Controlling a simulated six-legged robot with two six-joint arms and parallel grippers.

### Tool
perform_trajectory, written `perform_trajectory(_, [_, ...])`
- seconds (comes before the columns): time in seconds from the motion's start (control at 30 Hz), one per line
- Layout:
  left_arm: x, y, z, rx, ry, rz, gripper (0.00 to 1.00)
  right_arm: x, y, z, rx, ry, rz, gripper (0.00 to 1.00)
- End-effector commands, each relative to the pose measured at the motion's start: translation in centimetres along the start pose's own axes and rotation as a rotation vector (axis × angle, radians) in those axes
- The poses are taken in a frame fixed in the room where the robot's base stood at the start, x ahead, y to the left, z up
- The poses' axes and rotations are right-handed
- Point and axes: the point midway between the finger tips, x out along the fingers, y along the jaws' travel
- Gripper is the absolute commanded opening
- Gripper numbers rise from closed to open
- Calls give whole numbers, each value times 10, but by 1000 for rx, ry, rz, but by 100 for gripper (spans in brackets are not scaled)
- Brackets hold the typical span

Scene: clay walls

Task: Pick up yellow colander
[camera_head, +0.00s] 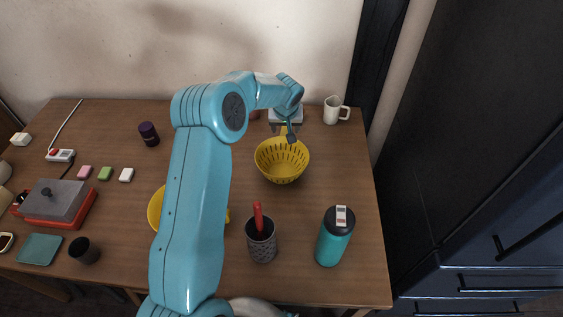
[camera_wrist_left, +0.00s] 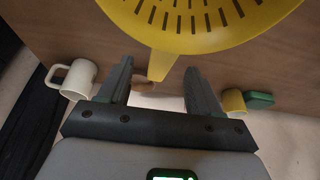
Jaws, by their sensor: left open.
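The yellow colander (camera_head: 282,161) stands on the wooden table, right of my left arm. Its slotted bowl also fills the top of the left wrist view (camera_wrist_left: 205,40). Its handle (camera_wrist_left: 160,64) points toward my left gripper and shows between the two fingers in that view. My left gripper (camera_head: 287,133) is open at the colander's far rim, with the fingers on either side of the handle (camera_wrist_left: 159,68). I cannot tell whether a finger touches it. My right gripper is not in view.
A white mug (camera_head: 332,112) stands behind and right of the colander. A grey perforated cup (camera_head: 262,246) with a red utensil and a teal bottle (camera_head: 332,246) stand in front. A yellow bowl (camera_head: 155,210) is partly hidden by my arm.

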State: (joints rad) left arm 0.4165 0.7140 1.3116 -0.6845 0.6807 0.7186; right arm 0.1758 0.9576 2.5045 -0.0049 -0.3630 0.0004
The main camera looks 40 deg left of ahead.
Motion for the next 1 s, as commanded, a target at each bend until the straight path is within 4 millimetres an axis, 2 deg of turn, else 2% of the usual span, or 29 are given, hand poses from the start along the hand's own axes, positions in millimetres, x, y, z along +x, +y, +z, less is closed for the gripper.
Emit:
perform_trajectory(0.17, [14, -2, -1, -1, 0, 0, 64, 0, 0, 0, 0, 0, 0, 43])
perform_trajectory(0.4, [53, -4, -2, -1, -2, -1, 64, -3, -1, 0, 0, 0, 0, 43])
perform_trajectory(0.5, [62, -4, -3, -2, -1, 0, 64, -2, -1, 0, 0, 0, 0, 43])
perform_trajectory(0.77, [64, -5, -4, -2, 1, 0, 64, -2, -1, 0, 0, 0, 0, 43])
perform_trajectory(0.93, [64, -4, -4, -2, 1, 0, 8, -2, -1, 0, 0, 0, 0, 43])
perform_trajectory(0.97, [64, -4, -4, -2, 1, 0, 0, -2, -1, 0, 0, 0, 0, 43])
perform_trajectory(1.0, [64, -4, -4, -2, 1, 0, 0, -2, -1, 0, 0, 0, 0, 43])
